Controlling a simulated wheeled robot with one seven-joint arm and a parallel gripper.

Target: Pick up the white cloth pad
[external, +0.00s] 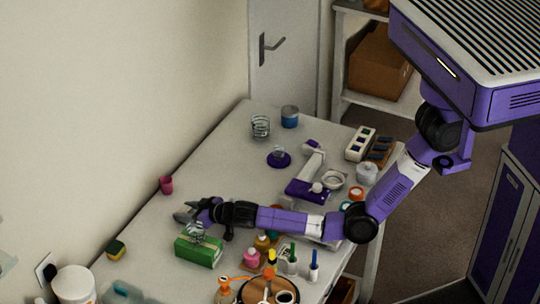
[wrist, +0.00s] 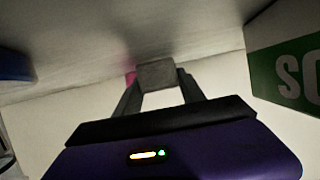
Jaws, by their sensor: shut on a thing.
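My gripper (external: 184,216) is at the left end of my outstretched arm, above the table beside the green box. In the wrist view my gripper (wrist: 157,80) has its two dark fingers closed on a small square pad (wrist: 157,74). It looks grey in the dim light and matches the white cloth pad. It sits at the fingertips. In the external view I cannot make out the pad; the gripper covers it or it is too small. I cannot tell whether the pad touches the table.
A green box (external: 199,250) with white lettering stands close by, also at right in the wrist view (wrist: 290,75). A pink cup (external: 166,184) stands near the wall. Bottles (external: 252,257) and markers (external: 314,266) crowd the front.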

